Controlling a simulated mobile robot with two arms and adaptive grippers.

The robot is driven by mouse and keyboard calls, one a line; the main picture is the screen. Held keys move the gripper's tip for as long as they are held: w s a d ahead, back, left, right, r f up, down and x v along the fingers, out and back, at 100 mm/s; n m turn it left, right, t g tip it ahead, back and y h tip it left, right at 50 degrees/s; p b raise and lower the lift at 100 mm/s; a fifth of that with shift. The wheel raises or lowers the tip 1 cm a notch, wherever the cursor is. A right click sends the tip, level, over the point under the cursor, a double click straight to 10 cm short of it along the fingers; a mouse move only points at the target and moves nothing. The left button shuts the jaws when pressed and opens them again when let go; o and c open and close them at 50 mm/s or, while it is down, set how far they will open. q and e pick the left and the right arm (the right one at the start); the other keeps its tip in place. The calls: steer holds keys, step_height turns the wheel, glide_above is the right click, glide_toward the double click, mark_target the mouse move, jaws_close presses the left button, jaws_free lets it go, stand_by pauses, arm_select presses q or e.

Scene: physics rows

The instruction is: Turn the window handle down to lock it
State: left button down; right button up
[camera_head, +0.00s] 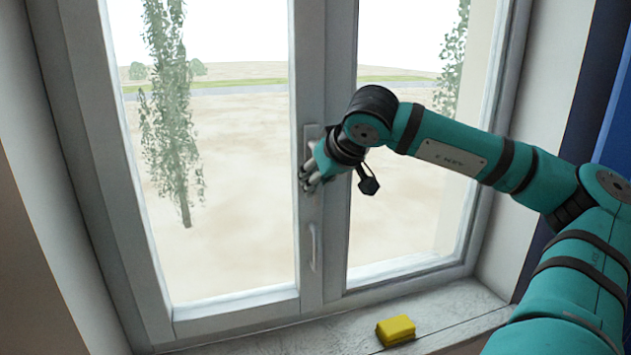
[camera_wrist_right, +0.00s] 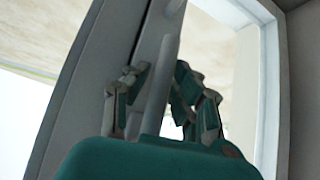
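The window (camera_head: 308,60) fills the head view, a pale frame with two glass panes. Its handle is mostly hidden behind my right gripper in the head view; part of the pale mounting plate (camera_head: 311,133) shows above the fingers. My right gripper (camera_head: 309,180) is at the central frame post. In the right wrist view the pale handle bar (camera_wrist_right: 160,85) runs between the spread fingers of the right gripper (camera_wrist_right: 162,98), with gaps visible on both sides. I cannot tell the handle's exact angle. My left gripper is not in view.
A slim pale pull bar (camera_head: 313,248) is on the central post below my right gripper. A yellow sponge-like block (camera_head: 396,330) lies on the windowsill (camera_head: 455,305). A wall and a blue surface (camera_head: 575,110) stand at the right.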

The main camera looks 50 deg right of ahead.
steer(key=shift+o, duration=1.3)
steer(key=shift+s, duration=0.1)
steer(key=v, duration=1.2)
